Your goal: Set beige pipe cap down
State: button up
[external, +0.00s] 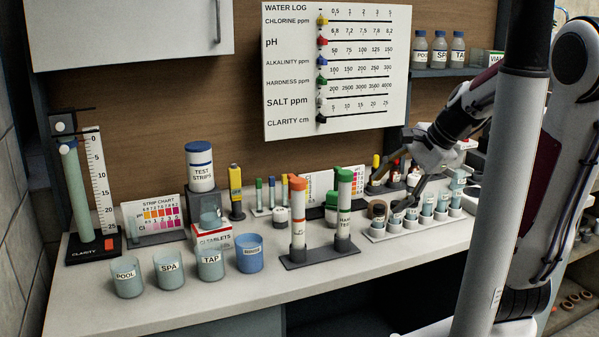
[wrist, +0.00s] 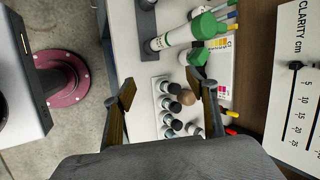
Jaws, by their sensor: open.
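The beige pipe cap (wrist: 188,97) shows in the wrist view between my fingers, nearer the right one, beside a row of dark-topped vials. My gripper (external: 386,192) is open above that end of the rack; in the wrist view the fingers (wrist: 168,92) are wide apart, with no clear contact with the cap.
Several labelled vials (external: 427,204) stand in the rack. Two tall tubes with orange and green caps (external: 298,218) stand left of it in a dark stand. A green-capped bottle (external: 332,207) is close by. The front counter strip (external: 340,275) is clear.

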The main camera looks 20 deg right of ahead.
jog(key=s+d+r+n+h, duration=0.1)
jog(key=s+r+n+h, duration=0.1)
jog(key=s+n, duration=1)
jog(key=shift+s+n+h, duration=0.4)
jog(key=shift+n+h, duration=0.4)
jog(key=shift+n, duration=1.1)
